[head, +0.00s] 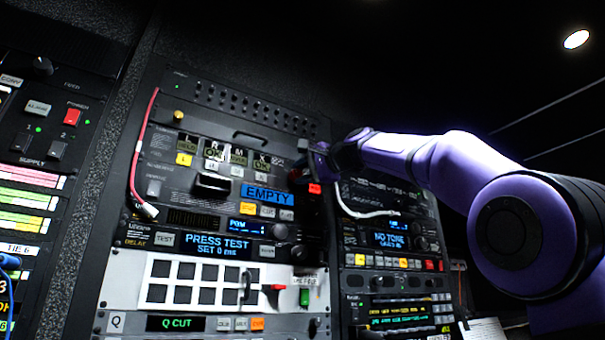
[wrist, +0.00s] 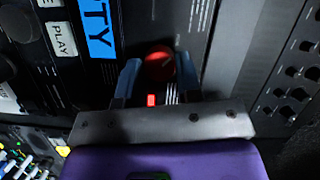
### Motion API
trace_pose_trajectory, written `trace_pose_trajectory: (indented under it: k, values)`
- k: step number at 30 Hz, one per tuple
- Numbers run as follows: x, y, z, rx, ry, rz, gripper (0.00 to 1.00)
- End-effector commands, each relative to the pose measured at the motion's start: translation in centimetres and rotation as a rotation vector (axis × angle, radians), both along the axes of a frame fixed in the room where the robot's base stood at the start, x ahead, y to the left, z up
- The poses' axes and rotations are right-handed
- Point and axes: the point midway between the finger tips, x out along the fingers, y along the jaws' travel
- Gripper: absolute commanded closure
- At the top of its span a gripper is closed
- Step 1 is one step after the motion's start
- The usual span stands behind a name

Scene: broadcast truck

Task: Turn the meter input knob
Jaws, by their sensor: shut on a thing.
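A round red knob (wrist: 159,60) sits on a dark panel between my gripper's fingers in the wrist view. No label naming it as the meter input knob can be read. My gripper (wrist: 158,72) has one blue-grey finger on each side of it and is shut on it. A small lit red button (wrist: 151,100) shows just below the knob.
Below is a unit with a PRESS TEST screen (head: 217,246), with dark knobs (head: 280,231) at its right. A white panel of dark square keys (head: 192,284) is lower. A red cable (head: 136,165) hangs at left.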

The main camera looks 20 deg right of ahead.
Motion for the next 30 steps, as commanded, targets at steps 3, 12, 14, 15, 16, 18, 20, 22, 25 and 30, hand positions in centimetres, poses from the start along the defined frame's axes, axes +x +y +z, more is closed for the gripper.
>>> trace_pose_trajectory:
  k: [3,12,14,15,16,18,20,22,25,30]
  values:
    - [0.1,0.0,-0.1,-0.005,0.002,0.001,0.91]
    - [0.1,0.0,-0.1,-0.004,0.003,0.001,0.49]
    - [0.1,0.0,-0.1,-0.003,0.002,0.001,0.42]
    - [0.0,0.0,-0.1,-0.003,0.002,0.0,0.42]
    - [0.0,0.0,-0.1,-0.003,0.002,0.0,0.42]
    - [0.0,0.0,-0.1,-0.002,0.001,0.001,0.42]
    - [0.0,0.0,-0.1,-0.002,0.001,0.001,0.42]
    - [-0.1,-0.1,0.0,-0.003,0.001,0.0,0.42]
    - [-0.7,-0.4,0.0,-0.003,0.0,-0.001,0.42]
    - [-2.9,-1.8,0.2,-0.002,-0.001,-0.002,0.42]
